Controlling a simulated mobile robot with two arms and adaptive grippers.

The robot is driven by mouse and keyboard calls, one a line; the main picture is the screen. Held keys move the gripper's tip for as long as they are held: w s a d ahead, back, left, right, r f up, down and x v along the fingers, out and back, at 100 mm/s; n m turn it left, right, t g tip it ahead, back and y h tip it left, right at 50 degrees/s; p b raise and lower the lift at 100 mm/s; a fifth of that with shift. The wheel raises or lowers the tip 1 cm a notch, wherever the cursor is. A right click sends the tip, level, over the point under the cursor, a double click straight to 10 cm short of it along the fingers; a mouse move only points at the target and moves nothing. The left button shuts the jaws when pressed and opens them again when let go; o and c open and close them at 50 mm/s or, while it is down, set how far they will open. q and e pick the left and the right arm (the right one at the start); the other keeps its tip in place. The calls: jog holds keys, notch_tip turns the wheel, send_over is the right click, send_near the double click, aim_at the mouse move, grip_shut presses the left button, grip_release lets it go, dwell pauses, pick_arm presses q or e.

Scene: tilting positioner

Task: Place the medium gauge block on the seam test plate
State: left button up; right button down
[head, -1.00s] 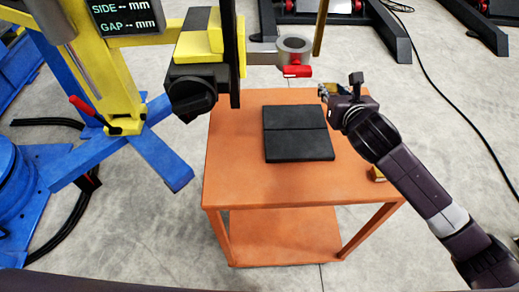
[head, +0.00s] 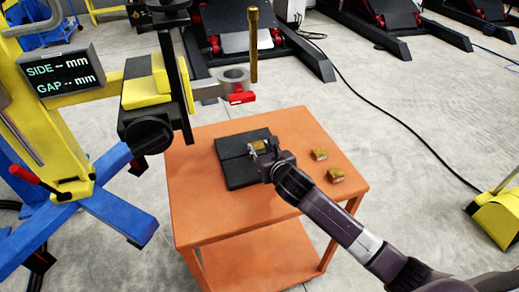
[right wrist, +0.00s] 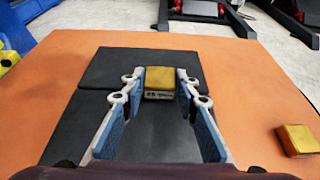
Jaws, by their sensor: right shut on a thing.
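The seam test plate (head: 238,178) is a flat black plate in two parts with a seam between them, lying on the orange cart. My right gripper (head: 258,147) is over the plate, shut on a gauge block (right wrist: 159,82). This block has a gold top and a pale front face with small marking too small to read. In the right wrist view the plate (right wrist: 120,62) lies below, and the block appears in line with its seam. I cannot tell whether the block touches the plate. My left gripper is not in view.
Two other gold-topped blocks, one farther back (head: 319,154) and one nearer (head: 336,175), sit on the orange cart (head: 205,215) right of the plate. A yellow and blue positioner stand with a display (head: 62,77) is at left. A red-handled clamp part (head: 240,98) hangs behind the plate.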

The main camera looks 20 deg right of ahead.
jog(key=shift+w+f, duration=0.1)
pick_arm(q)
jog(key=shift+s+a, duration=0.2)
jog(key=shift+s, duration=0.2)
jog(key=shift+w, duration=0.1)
pick_arm(e)
jog(key=c, duration=2)
grip_release()
jog(key=shift+f, duration=0.25)
jog(key=o, duration=0.5)
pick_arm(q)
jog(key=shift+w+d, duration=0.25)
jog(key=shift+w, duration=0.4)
pick_arm(e)
jog(key=shift+r, duration=0.1)
jog(key=shift+r, duration=0.15)
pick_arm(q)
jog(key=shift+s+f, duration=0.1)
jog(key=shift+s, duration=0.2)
pick_arm(e)
jog(key=v, duration=1.2)
jog(key=shift+d, duration=0.1)
